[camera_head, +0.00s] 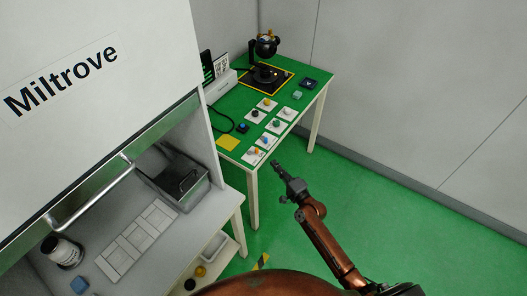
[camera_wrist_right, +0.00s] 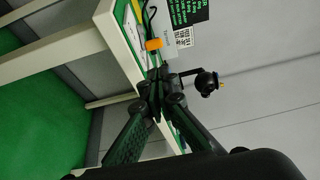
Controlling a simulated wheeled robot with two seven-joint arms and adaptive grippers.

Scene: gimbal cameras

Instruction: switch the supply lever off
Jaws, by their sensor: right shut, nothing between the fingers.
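Several white plates with small coloured controls stand on the green-topped table (camera_head: 228,141). My right gripper (camera_head: 276,165) is shut and empty, just off the table's near right corner, apart from the plates in the head view. It also shows in the right wrist view (camera_wrist_right: 158,76). My left gripper is out of view.
A white hooded bench (camera_head: 150,262) with a metal bin (camera_head: 172,180) stands at left. The green floor at right is clear.

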